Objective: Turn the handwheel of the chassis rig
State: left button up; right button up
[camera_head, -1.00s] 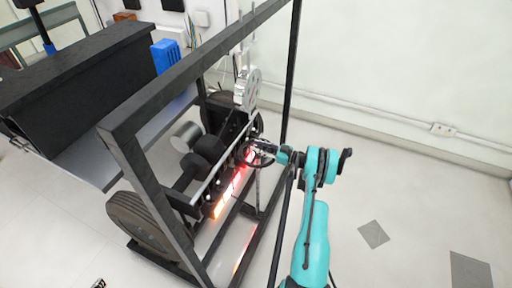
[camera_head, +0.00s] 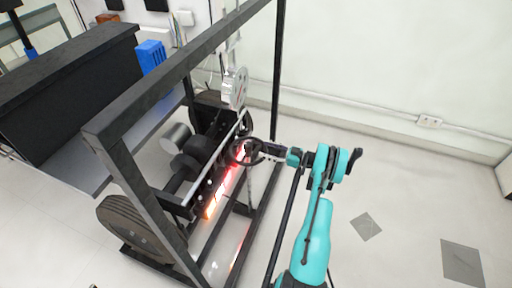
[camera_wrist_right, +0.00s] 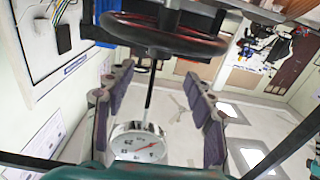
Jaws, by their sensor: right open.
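The handwheel (camera_head: 249,151) is a dark ring on the right side of the chassis rig (camera_head: 150,190), a black frame with rollers and a glowing red strip. My right gripper (camera_head: 268,150) is at the wheel's right side, its arm coming from the lower right. In the right wrist view the handwheel (camera_wrist_right: 165,32) spans the top, its rim lit red underneath. Whether a fingertip touches the rim cannot be told. My left gripper is not in view.
A round dial gauge (camera_head: 235,88) hangs above the wheel; the gauge also shows in the right wrist view (camera_wrist_right: 138,143). The rig's black upright posts stand close to my right arm. A dark bench (camera_head: 70,85) stands at left. The floor at right is clear.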

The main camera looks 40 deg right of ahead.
jog(key=shift+v, duration=1.25)
jog(key=w+a+r+g, duration=0.1)
jog(key=w+r, duration=0.1)
jog(key=w+a+r, duration=0.2)
jog(key=w+a+r+m+g, duration=0.1)
jog(key=w+a+r, duration=0.1)
jog(key=w, duration=0.1)
jog(key=shift+r+g, duration=0.3)
jog(key=w+a+r+m+g+h, duration=0.1)
jog(key=w+a+r+g, duration=0.1)
jog(key=a+r, duration=0.4)
jog(key=w+a+r+m+g, duration=0.15)
jog(key=a+r, duration=0.25)
jog(key=a, duration=0.4)
jog(key=s+a+r+g+h, duration=0.1)
jog(key=s+a+r+g, duration=0.15)
jog(key=a, duration=0.45)
jog(key=s+a+r+g+h, duration=0.1)
jog(key=s+a+r, duration=0.2)
jog(key=a, duration=0.3)
jog(key=s+a+m+h, duration=0.1)
jog(key=s+a+h, duration=0.1)
jog(key=s+a, duration=0.3)
jog(key=s+a+h, duration=0.2)
jog(key=s+a, duration=0.4)
jog(key=s, duration=0.8)
jog(key=shift+s+a+r+m+t+h, duration=0.2)
jog(key=shift+s+r+m+t+h, duration=0.1)
jog(key=shift+m+h, duration=0.1)
